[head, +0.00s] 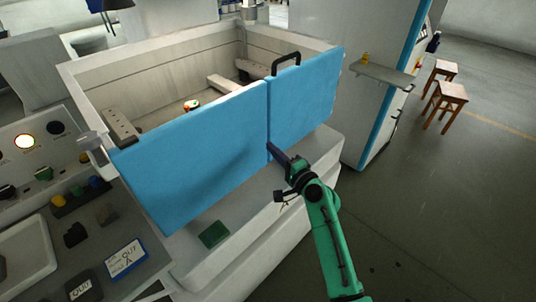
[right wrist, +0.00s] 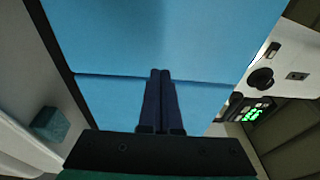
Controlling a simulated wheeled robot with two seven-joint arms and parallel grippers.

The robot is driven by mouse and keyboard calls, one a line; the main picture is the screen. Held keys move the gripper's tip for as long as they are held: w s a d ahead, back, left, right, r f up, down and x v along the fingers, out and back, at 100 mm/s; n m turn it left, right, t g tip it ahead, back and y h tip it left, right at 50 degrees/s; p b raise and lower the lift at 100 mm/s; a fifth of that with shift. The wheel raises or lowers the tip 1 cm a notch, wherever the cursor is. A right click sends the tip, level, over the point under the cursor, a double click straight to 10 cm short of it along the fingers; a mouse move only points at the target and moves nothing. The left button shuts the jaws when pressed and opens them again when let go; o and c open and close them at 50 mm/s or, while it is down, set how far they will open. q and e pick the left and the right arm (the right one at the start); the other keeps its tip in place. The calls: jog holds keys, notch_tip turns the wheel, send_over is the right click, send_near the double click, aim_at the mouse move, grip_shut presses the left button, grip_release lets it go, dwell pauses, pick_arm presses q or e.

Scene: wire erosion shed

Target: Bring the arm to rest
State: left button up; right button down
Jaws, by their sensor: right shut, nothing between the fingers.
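My right arm (head: 332,240) is green and reaches up from the bottom of the head view. Its dark gripper (head: 270,148) is in front of the blue panels, close to the seam between them. In the right wrist view the two fingers of the right gripper (right wrist: 160,72) lie together, shut and empty, against a background of blue panel. Whether the fingertips touch the panel I cannot tell. My left gripper is in neither view.
The blue front panel (head: 200,150) and a second blue panel with a black handle (head: 285,62) close the tank (head: 150,70). A green block (head: 214,234) lies on the ledge. A control desk (head: 40,190) stands at left. Stools (head: 447,98) are at right, with open floor (head: 430,200) before them.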

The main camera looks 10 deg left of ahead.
jog(key=s+a+p, duration=0.2)
jog(key=s, duration=0.2)
jog(key=s+d+f+n+g+h, duration=0.1)
jog(key=s+d+f+h, duration=0.15)
jog(key=f, duration=0.65)
jog(key=s+d+f+n+g+h, duration=0.15)
jog(key=d+f, duration=0.25)
jog(key=f, duration=0.5)
jog(key=s+d+f+n+g+h+b, duration=0.1)
jog(key=s+d+f+g+h, duration=0.1)
jog(key=s+d+f, duration=0.55)
jog(key=s+d+f+n+g+h, duration=0.2)
jog(key=s+d+f, duration=0.15)
jog(key=f, duration=0.75)
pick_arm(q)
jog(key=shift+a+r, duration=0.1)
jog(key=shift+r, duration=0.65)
pick_arm(e)
jog(key=s+d+f+n+g+h, duration=0.1)
jog(key=s+d+f, duration=0.3)
jog(key=s, duration=0.5)
jog(key=s+d+f+n+g+h, duration=0.1)
jog(key=s+d+f+n+g, duration=0.1)
jog(key=s+d, duration=0.5)
jog(key=s+d+f+n+g+h, duration=0.2)
jog(key=s+d+f, duration=0.4)
jog(key=s, duration=0.7)
jog(key=shift+s+d+f+n+g, duration=0.15)
jog(key=shift+d+f+n+g, duration=0.15)
jog(key=shift+n, duration=0.45)
